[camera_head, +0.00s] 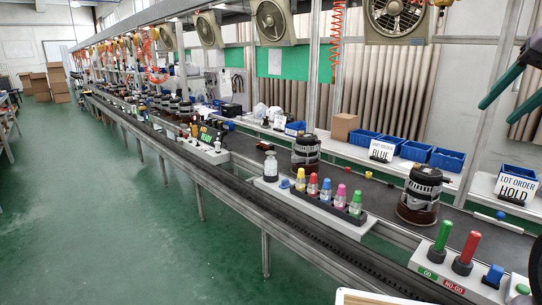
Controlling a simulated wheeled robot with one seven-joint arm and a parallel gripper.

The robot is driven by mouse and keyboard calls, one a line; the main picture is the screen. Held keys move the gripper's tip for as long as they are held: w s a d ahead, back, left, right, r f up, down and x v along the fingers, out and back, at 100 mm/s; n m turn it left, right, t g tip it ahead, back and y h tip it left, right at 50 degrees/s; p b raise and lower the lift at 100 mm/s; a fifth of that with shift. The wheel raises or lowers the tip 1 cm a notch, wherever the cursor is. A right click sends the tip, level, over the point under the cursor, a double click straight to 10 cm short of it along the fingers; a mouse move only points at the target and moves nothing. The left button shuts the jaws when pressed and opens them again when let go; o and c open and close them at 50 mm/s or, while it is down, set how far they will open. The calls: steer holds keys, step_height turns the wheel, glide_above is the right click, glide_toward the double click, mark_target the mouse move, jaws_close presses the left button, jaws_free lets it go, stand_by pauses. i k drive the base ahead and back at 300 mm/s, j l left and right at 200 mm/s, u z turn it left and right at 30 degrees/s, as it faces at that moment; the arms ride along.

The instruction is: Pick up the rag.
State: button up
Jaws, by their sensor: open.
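I cannot make out a rag for certain. A pale crumpled item (261,110) lies on the back shelf left of centre; it is too small to tell whether it is cloth or a bag. My gripper (496,113) is at the upper right, with its two dark fingers spread apart and nothing between them. It hangs in the air in front of the rear shelf and a frame post, apart from the things on the line.
A long conveyor line (235,193) runs from far left to near right. Blue bins (447,159) sit behind. The green floor at left is clear.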

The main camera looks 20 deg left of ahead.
mark_target(286, 184)
steer(key=i+j+u, duration=0.15)
steer(key=i+j, duration=0.25)
steer(key=i+j+u, duration=0.2)
steer(key=i+j, duration=0.15)
steer(key=i, duration=0.15)
steer(key=i+j+u, duration=0.15)
steer(key=i+j, duration=0.15)
steer(key=i, duration=0.15)
